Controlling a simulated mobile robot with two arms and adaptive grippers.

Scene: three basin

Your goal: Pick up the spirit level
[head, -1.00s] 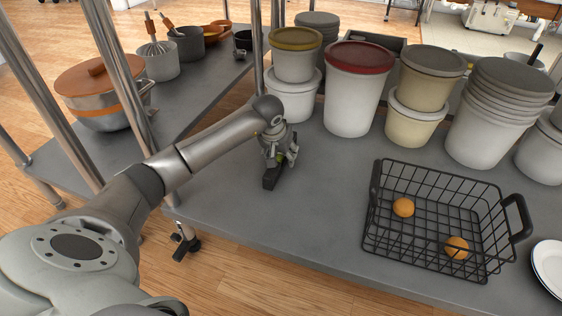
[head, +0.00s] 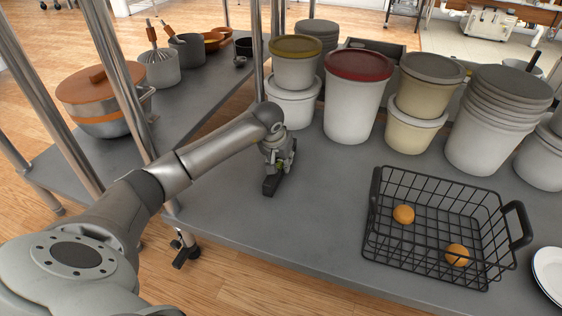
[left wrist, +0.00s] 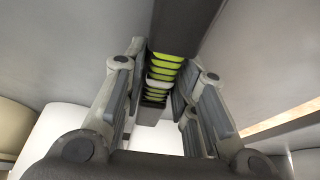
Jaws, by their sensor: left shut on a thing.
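The spirit level (head: 270,186) is a dark bar on the grey tabletop, at the left part of the table in the head view. In the left wrist view the spirit level (left wrist: 168,72) shows yellow-green stripes along its dark body and lies between my finger pads. My left gripper (head: 277,166) is shut on it, with the fingers on either side. Much of the level is hidden by the gripper in the head view. I cannot tell whether it touches the table. My right gripper is in neither view.
A black wire basket (head: 376,250) with two orange fruits stands to the right. Lidded tubs, among them one with a red lid (head: 358,66), stand close behind my gripper. A metal post (head: 258,50) rises at the table's left. The tabletop between level and basket is clear.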

